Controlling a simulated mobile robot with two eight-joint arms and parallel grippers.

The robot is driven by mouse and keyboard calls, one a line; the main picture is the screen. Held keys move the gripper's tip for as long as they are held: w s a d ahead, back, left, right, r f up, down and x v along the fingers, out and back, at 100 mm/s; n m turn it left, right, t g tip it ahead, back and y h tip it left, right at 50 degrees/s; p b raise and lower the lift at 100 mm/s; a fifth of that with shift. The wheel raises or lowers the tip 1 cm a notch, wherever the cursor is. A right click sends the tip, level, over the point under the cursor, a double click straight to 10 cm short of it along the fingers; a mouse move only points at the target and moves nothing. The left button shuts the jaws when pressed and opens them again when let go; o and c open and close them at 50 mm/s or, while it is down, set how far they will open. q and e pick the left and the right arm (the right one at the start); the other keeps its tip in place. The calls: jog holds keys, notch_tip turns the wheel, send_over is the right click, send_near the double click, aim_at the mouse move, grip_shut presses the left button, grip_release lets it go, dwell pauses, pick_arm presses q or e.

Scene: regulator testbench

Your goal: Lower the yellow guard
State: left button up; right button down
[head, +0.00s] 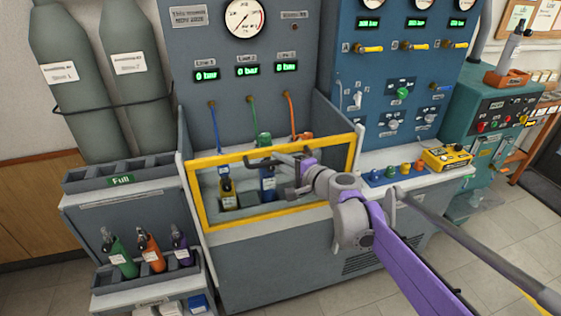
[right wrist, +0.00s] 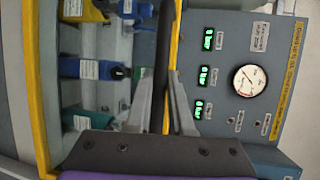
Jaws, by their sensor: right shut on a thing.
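The yellow guard (head: 196,200) is a yellow rectangular frame around a clear pane. In the head view it stands across the front of the grey test bay. My right gripper (head: 280,161) reaches its upper bar and is shut on the guard's dark handle. In the right wrist view the dark handle (right wrist: 163,65) runs between the two grey fingers, and the guard's yellow bars (right wrist: 36,100) show on both sides of it. My right arm hides part of the guard's lower right. My left gripper is not in view.
Grey cylinders (head: 70,80) stand at left, and a yellow box (head: 447,158) sits on the right counter. Floor at right is partly clear.

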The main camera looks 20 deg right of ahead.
dwell(0.3)
pick_arm(q)
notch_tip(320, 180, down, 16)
jog(key=b, duration=1.4)
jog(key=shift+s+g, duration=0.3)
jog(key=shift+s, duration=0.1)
pick_arm(e)
notch_tip(320, 180, down, 29)
jog(key=c, duration=0.8)
grip_release()
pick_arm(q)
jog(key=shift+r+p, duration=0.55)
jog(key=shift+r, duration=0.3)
pick_arm(e)
jog(key=v, duration=1)
jog(key=shift+s+d, duration=0.15)
jog(key=shift+s, duration=0.2)
